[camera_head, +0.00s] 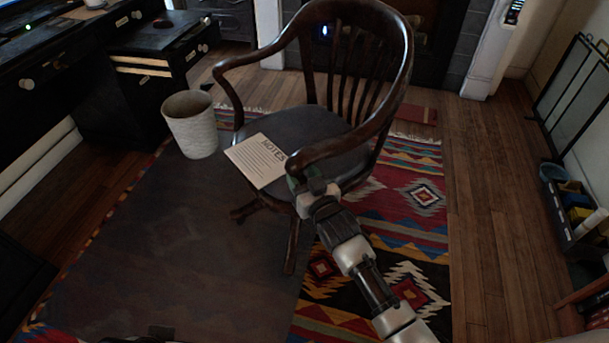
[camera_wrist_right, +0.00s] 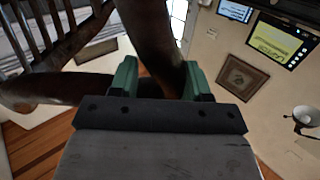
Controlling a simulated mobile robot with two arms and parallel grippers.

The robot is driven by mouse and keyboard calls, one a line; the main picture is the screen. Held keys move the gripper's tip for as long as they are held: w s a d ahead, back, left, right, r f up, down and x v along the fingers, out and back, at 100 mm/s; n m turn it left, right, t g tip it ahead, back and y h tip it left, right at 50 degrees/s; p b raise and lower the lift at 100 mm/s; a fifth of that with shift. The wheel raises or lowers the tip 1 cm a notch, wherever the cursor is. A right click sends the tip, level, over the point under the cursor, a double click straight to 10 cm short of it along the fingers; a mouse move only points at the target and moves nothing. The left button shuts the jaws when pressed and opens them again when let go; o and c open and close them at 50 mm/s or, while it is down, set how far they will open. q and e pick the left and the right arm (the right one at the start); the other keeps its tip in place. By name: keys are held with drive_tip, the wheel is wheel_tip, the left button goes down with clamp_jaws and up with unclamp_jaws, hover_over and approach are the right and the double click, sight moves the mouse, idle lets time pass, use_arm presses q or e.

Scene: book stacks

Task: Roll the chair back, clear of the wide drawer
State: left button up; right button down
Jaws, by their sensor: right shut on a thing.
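A dark wooden armchair (camera_head: 318,127) with a grey seat and slatted back stands in the middle of the head view, partly over a dark floor mat. My right gripper (camera_head: 305,182) is shut on the front end of the chair's near armrest. In the right wrist view the gripper (camera_wrist_right: 162,85) has its green fingers on either side of the dark curved wood (camera_wrist_right: 158,45). A notes pad (camera_head: 257,160) lies on the seat's front left part. The black desk (camera_head: 60,75) with a drawer unit (camera_head: 160,60) is at the left. My left gripper is not in view.
A pale wastebasket (camera_head: 192,125) stands between desk and chair. The dark mat (camera_head: 170,245) and patterned rug (camera_head: 410,200) lie beneath. Bare wood floor (camera_head: 490,220) is clear at the right. A bin of things (camera_head: 575,205) and a screen (camera_head: 575,95) stand at the far right.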

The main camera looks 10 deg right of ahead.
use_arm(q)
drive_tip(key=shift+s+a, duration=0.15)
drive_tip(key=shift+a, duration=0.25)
use_arm(e)
drive_tip(key=shift+s+a, duration=0.2)
drive_tip(key=shift+a, duration=0.4)
drive_tip(key=shift+c, duration=2.2)
unclamp_jaws()
drive_tip(key=shift+w+d, duration=0.1)
drive_tip(key=shift+d, duration=0.05)
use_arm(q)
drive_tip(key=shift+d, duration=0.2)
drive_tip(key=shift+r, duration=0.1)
use_arm(e)
drive_tip(key=shift+s+d, duration=0.2)
drive_tip(key=shift+s, duration=0.2)
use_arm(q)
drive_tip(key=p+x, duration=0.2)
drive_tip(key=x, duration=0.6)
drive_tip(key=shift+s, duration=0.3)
use_arm(e)
drive_tip(key=v, duration=1)
